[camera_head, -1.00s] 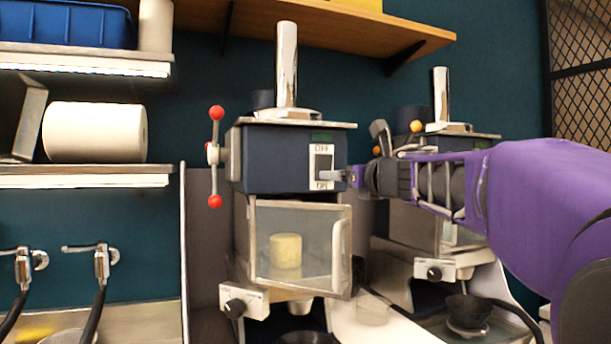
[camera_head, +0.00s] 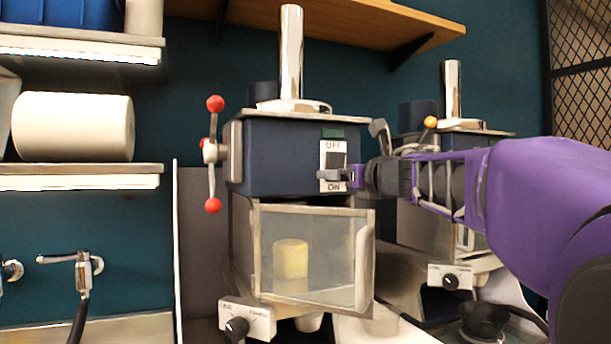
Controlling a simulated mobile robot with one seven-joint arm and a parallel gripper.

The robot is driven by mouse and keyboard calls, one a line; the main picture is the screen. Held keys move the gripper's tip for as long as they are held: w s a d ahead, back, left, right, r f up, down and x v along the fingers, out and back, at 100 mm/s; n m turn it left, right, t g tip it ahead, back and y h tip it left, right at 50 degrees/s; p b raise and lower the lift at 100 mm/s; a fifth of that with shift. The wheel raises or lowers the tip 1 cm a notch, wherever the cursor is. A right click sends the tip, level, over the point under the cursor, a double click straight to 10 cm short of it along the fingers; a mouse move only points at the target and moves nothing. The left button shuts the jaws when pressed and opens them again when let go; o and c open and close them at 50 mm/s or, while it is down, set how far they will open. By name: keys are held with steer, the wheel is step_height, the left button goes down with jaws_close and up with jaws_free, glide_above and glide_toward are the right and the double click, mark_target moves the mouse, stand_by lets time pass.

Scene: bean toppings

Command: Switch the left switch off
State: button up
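The left switch (camera_head: 335,160) is a dark rocker on a white plate on the front of the left dark-blue machine (camera_head: 280,155). The plate reads OFF at the top and ON at the bottom. My gripper (camera_head: 322,174) comes in from the right on the purple arm. Its grey tip lies over the lower part of the switch, near the ON label. I cannot tell whether it touches the rocker. The fingers are small and seen from the side, so their opening does not show.
A lever with red knobs (camera_head: 214,104) is on the machine's left side. Below is a clear-fronted box (camera_head: 325,270) with a yellow block (camera_head: 291,259) inside. A second machine (camera_head: 430,225) stands to the right, partly behind my arm. A wooden shelf (camera_head: 330,25) hangs above.

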steer(key=shift+w, duration=0.1)
steer(key=shift+c, duration=0.3)
jaws_close()
steer(key=shift+r, duration=0.1)
steer(key=shift+s+r+g+h+p, duration=0.1)
steer(key=shift+r+g+h+p, duration=0.2)
steer(key=shift+g, duration=0.45)
steer(key=shift+s+r+g+h+p, duration=0.1)
steer(key=shift+g+h+p, duration=0.2)
steer(key=shift+g, duration=0.45)
